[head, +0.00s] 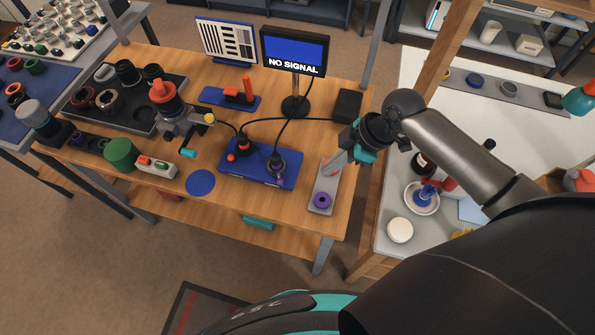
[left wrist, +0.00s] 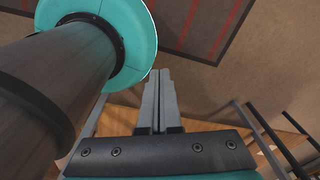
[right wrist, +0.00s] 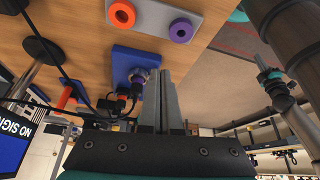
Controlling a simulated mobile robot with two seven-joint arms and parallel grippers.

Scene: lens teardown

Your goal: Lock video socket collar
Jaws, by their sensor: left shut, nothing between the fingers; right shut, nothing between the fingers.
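The blue socket box (head: 262,166) lies on the wooden table. A grey connector with a purplish collar (head: 278,167) stands at its right part, with a black cable; whether the collar is turned to lock cannot be told. It also shows in the right wrist view (right wrist: 139,77), partly beside my fingers. A black and orange plug (head: 243,147) sits on the box's left part. My right gripper (head: 334,160) is shut and empty, above the grey strip right of the box, apart from the collar. My left gripper (left wrist: 158,98) is shut and empty, away from the box, facing the floor.
The monitor (head: 295,52) reads NO SIGNAL. The grey strip (head: 315,190) holds a purple ring (head: 322,201) and an orange ring (right wrist: 120,13). A black block (head: 347,105) stands behind. Cables cross the table behind the box. A blue disc (head: 200,182) lies left of it.

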